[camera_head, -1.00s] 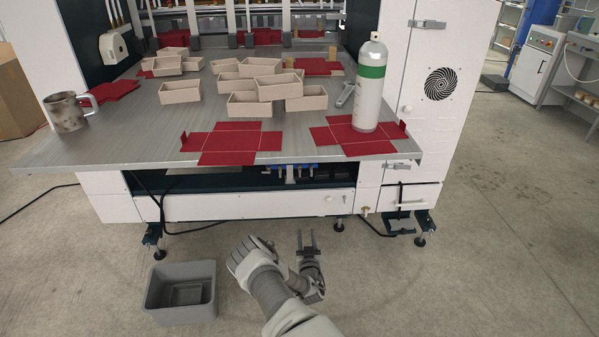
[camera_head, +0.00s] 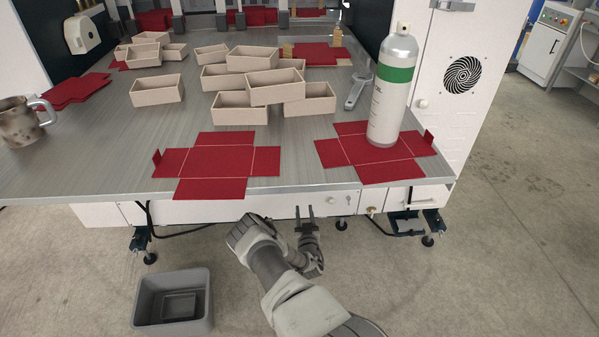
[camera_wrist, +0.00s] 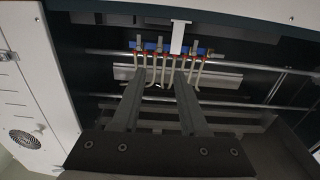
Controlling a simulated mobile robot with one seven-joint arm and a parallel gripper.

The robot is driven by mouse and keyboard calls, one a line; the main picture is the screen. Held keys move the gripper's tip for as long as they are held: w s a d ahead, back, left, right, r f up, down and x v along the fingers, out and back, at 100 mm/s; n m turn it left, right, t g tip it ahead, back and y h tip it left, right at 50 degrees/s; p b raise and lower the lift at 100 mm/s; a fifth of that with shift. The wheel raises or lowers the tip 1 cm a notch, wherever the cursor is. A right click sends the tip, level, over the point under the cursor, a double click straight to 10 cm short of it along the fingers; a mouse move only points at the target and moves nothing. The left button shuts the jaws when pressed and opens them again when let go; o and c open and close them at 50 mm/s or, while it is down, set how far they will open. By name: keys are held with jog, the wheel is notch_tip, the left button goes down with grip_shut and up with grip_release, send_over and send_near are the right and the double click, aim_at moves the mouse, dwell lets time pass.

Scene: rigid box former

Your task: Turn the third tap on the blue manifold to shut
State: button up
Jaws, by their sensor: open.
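The blue manifold (camera_wrist: 150,47) shows in the wrist view, under the machine's table, with several grey taps and pale hoses hanging below it. Red parts show at its outlets. The taps are small, and I cannot tell how far each is turned. In the head view the tabletop hides the manifold. My gripper (camera_head: 306,213) is open and empty in front of the machine's lower white panel. In the wrist view my gripper (camera_wrist: 160,76) points toward the manifold, its fingers overlapping the hoses in the picture. It appears apart from the taps.
The steel tabletop (camera_head: 90,165) overhangs above my gripper. A grey bin (camera_head: 172,302) stands on the floor at left.

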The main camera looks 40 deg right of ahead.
jog(key=shift+b+x, duration=4.1)
jog(key=shift+x, duration=5)
jog(key=shift+a, duration=0.1)
grip_shut()
